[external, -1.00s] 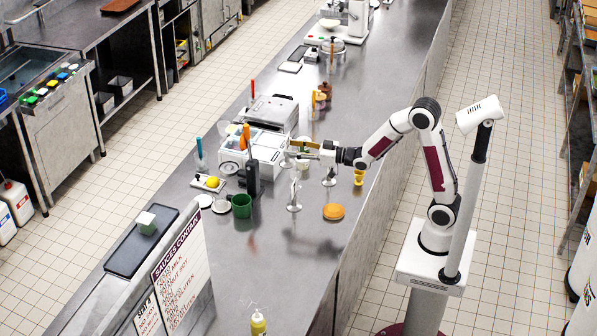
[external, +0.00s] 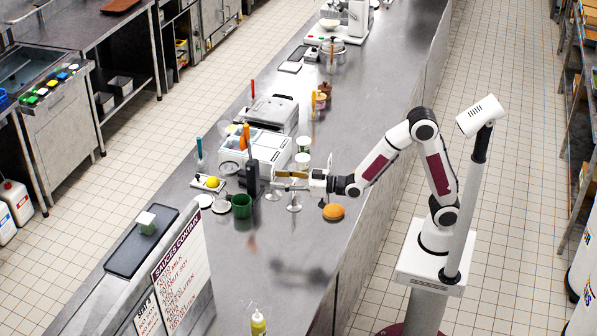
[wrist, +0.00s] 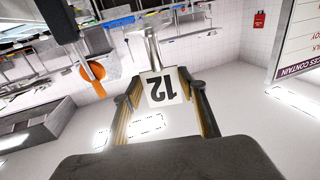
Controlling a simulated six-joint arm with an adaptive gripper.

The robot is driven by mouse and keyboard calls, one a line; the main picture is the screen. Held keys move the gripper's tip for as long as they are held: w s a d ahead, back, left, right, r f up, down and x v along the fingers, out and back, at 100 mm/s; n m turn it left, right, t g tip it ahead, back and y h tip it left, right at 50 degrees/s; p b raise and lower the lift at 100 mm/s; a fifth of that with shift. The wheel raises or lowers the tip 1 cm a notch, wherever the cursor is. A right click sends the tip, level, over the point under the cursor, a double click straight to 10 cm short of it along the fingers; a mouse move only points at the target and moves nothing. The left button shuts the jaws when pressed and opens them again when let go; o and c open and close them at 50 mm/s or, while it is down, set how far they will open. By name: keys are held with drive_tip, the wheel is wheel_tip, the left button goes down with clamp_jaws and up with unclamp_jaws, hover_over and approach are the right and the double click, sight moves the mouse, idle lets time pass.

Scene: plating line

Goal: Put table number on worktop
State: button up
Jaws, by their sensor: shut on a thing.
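The table number is a white card marked 12 (wrist: 162,88) on a metal stem, upside down in the wrist view. It sits between the two fingers of my gripper (wrist: 163,80), which are shut on it. In the external view my gripper (external: 280,181) is low over the worktop (external: 290,270), near its middle. I cannot tell whether that base touches the worktop. The fingers hide the card in the external view.
An orange round item (external: 333,212) lies to the right. A sauce sign (external: 182,265) rises at the front left.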

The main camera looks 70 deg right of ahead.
drive_tip(key=s+a+f+n+g+y, duration=0.1)
drive_tip(key=s+a+f+y, duration=0.1)
drive_tip(key=s+a, duration=0.75)
drive_tip(key=s+a+f+n+y, duration=0.1)
drive_tip(key=s+a, duration=0.5)
drive_tip(key=a, duration=0.7)
drive_tip(key=shift+w+d+f, duration=0.15)
drive_tip(key=shift+f, duration=1.15)
drive_tip(key=shift+w+d+f, duration=0.1)
drive_tip(key=shift+w+f, duration=0.05)
drive_tip(key=shift+f, duration=1.1)
drive_tip(key=shift+f, duration=2.9)
drive_tip(key=shift+f, duration=2.1)
drive_tip(key=shift+f, duration=0.15)
